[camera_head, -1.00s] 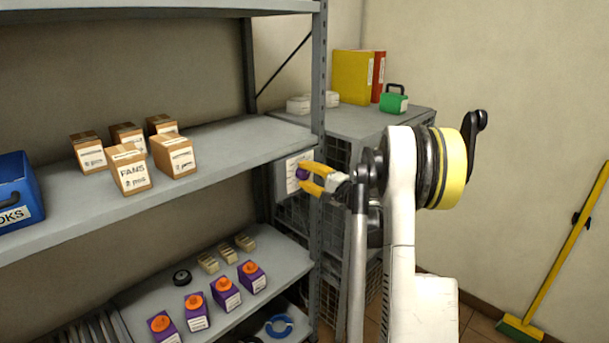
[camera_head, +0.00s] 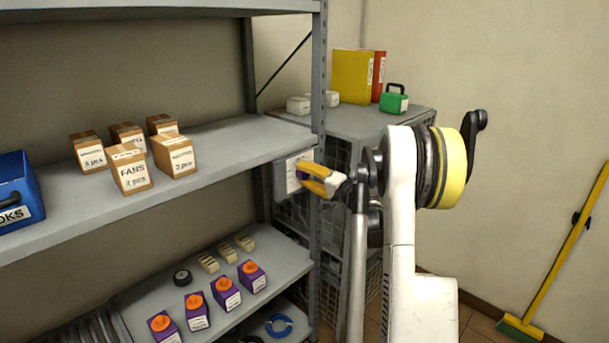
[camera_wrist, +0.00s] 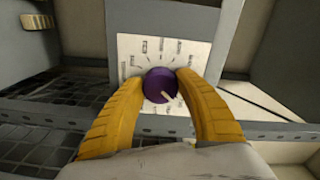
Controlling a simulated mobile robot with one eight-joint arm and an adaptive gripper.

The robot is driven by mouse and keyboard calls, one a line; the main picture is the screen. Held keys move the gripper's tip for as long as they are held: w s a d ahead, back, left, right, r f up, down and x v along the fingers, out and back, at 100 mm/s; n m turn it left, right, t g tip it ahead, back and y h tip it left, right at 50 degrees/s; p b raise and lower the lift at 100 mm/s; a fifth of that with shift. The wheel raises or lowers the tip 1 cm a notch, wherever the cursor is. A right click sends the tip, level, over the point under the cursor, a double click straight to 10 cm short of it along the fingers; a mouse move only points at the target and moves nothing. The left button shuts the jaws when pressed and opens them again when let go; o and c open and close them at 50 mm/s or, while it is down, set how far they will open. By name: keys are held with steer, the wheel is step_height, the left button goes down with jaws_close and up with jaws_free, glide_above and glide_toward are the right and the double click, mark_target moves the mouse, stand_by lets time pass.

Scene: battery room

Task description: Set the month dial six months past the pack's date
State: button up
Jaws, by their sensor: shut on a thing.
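The month dial is a round purple knob (camera_wrist: 160,85) with a pale pointer mark, set on a white plate (camera_wrist: 133,48) with small labels around it. In the wrist view the pointer mark is toward the lower right of the knob. The labels are too small to read. My gripper (camera_wrist: 161,88) has its two yellow fingers on either side of the knob and is shut on it. In the head view my gripper (camera_head: 308,176) is at the plate (camera_head: 291,172) by the shelf post, and its fingers hide most of the knob. Purple packs (camera_head: 226,293) with orange tops and white labels stand on the lower shelf.
A grey shelf post (camera_head: 318,100) stands close to my gripper. Cardboard boxes (camera_head: 131,172) and a blue box (camera_head: 18,190) stand on the middle shelf (camera_head: 225,150). A wire cage (camera_head: 370,122) stands behind, with binders (camera_head: 352,77) and a green case (camera_head: 393,102) on top.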

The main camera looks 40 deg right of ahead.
steer(key=o, duration=1.2)
steer(key=s, duration=1.2)
steer(key=shift+d, duration=0.45)
steer(key=shift+w+a, duration=0.1)
